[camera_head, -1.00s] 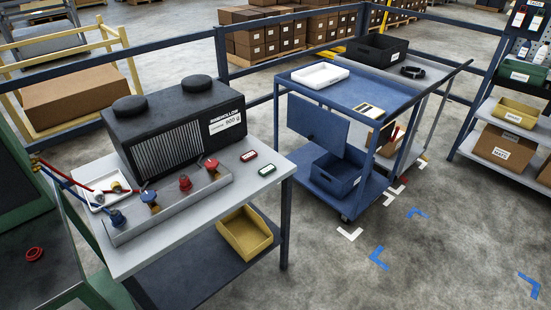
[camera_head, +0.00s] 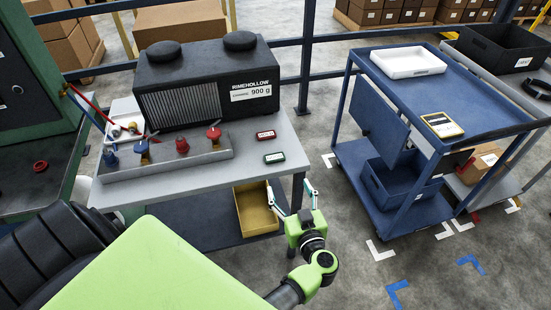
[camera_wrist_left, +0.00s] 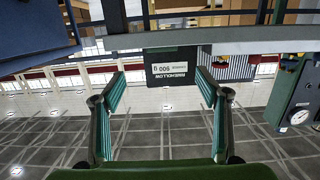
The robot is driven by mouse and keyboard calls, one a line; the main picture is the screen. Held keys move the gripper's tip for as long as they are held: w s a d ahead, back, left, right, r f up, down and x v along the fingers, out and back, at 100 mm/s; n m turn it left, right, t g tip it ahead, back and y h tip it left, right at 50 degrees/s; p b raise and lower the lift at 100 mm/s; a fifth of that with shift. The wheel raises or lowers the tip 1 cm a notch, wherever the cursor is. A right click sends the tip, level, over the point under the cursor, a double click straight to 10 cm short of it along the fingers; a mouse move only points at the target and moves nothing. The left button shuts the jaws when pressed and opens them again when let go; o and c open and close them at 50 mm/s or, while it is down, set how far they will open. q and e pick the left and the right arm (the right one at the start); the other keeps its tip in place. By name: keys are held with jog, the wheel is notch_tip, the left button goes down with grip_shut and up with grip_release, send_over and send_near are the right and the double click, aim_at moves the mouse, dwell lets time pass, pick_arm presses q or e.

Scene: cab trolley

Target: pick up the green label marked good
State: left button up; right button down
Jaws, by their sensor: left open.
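The green label (camera_head: 274,157) lies flat at the right end of the grey bench (camera_head: 281,123), in front of a red label (camera_head: 266,135). Its writing is too small to read. My left gripper (camera_head: 290,196) is open and empty, in front of the bench's right end and nearer to me than the green label. In the left wrist view my left gripper (camera_wrist_left: 161,82) shows two spread fingers with nothing between them. The black unit (camera_wrist_left: 172,66) appears upside down beyond them, and I cannot make out the green label there. My right gripper is not in view.
The black unit (camera_head: 208,84) stands on the bench behind a grey tray (camera_head: 200,160) of valves. A yellow bin (camera_head: 257,210) is on the lower shelf. A blue trolley (camera_head: 410,100) with a white tray (camera_head: 407,61) stands to the right, with floor between.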

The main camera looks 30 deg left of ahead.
pick_arm(q)
jog(key=b, duration=0.4)
send_near(275, 157)
jog(key=shift+w+a+f, duration=0.5)
jog(key=shift+a+f, duration=0.05)
jog(key=shift+a, duration=0.15)
jog(key=shift+w+a, duration=0.35)
jog(key=shift+w, duration=0.05)
jog(key=shift+w+a+b, duration=0.1)
jog(key=shift+a+b, duration=0.1)
jog(key=shift+b, duration=0.15)
jog(key=b+x, duration=0.3)
jog(key=x, duration=0.1)
jog(key=shift+r+b, duration=0.15)
jog(key=shift+b, duration=0.15)
jog(key=shift+w+a+r, duration=0.1)
jog(key=shift+w+a, duration=0.15)
jog(key=shift+w, duration=0.05)
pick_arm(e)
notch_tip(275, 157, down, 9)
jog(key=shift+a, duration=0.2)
pick_arm(q)
jog(key=c, duration=1)
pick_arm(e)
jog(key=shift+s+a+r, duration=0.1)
